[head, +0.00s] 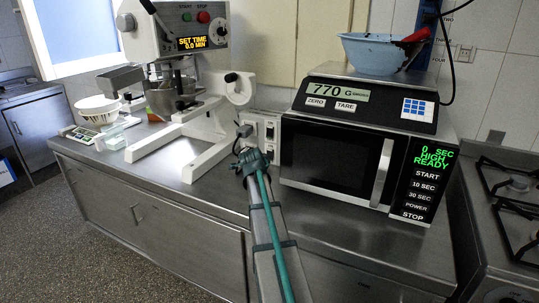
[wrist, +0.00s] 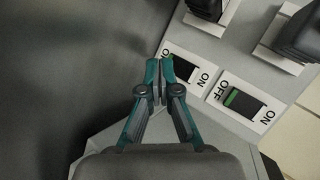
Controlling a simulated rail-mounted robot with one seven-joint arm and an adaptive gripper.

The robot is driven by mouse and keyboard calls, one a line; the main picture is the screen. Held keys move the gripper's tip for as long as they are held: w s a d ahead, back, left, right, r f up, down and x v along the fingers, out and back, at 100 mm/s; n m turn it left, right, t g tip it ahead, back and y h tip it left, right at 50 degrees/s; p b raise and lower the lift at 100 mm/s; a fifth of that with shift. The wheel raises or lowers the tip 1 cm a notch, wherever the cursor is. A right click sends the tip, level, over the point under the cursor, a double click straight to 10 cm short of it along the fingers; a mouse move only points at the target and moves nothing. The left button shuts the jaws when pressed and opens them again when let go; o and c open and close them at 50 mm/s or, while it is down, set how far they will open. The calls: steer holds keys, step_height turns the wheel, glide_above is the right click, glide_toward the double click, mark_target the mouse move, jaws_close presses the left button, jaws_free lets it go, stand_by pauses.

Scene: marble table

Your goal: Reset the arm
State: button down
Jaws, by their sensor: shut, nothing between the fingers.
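My gripper (wrist: 160,65) is shut and empty in the wrist view, its two teal fingers meeting at the tips. The tips appear right beside a dark rocker switch (wrist: 184,68) on a grey power panel; I cannot tell whether they touch it. A second rocker switch (wrist: 242,103) with a green edge lies to the right, with OFF and ON printed at its ends. In the head view my arm reaches up from the bottom centre, and my gripper (head: 243,132) is small in front of the power panel (head: 269,131), partly covering it.
A white stand mixer (head: 205,130) stands left of the panel, a microwave (head: 335,160) right. A scale (head: 365,98) with a blue bowl (head: 378,52) sits on the microwave, reading 770 G. A white bowl (head: 97,108) stands far left, a stove (head: 510,195) far right. The front metal counter (head: 215,200) is clear.

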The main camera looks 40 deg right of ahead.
stand_by(0.4)
